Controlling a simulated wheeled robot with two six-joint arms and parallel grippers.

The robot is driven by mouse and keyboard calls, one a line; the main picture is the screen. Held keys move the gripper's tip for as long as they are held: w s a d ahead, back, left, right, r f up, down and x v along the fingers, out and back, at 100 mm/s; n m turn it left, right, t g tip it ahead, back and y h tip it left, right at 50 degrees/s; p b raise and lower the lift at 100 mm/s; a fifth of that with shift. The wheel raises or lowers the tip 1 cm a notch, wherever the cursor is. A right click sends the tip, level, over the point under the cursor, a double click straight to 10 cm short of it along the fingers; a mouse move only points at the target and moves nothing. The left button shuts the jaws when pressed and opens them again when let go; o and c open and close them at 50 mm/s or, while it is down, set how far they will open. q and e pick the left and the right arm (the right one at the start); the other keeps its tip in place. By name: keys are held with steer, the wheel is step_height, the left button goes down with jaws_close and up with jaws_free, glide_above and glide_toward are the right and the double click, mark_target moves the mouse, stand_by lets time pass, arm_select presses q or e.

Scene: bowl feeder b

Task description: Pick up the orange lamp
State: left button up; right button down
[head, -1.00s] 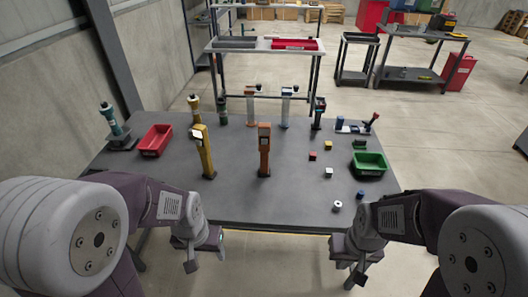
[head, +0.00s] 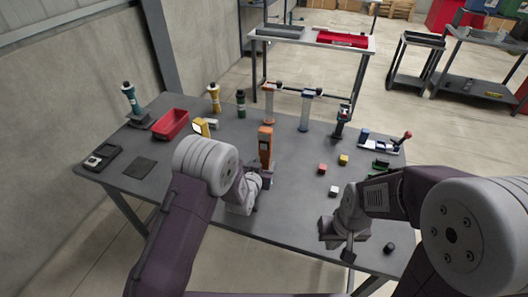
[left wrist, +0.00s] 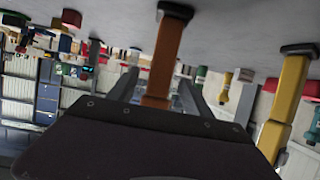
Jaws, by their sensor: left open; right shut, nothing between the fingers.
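The orange lamp (head: 265,142) stands upright on the grey table, near its middle. My left gripper (head: 264,176) is open at the lamp's lower part, on the near side. In the left wrist view, which is upside down, the orange lamp (left wrist: 166,58) shows between the two spread fingers; I cannot tell whether they touch it. My right gripper (head: 348,254) is shut and empty at the table's front right edge.
A yellow lamp (head: 201,126) stands left of the orange one, partly hidden by my left arm. A red bin (head: 171,124) sits further left. Small cubes, including a red one (head: 322,169), lie to the right. Several posts stand behind.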

mark_target(267, 158)
arm_select(q)
steer(key=shift+x, duration=0.95)
steer(key=shift+w+f, duration=0.1)
steer(key=shift+w, duration=0.2)
steer(key=x, duration=0.4)
steer(key=shift+w+d+f+p, duration=0.1)
steer(key=shift+f+p, duration=0.15)
steer(key=shift+p, duration=0.15)
steer(key=shift+r, duration=0.1)
steer(key=c, duration=0.4)
jaws_close()
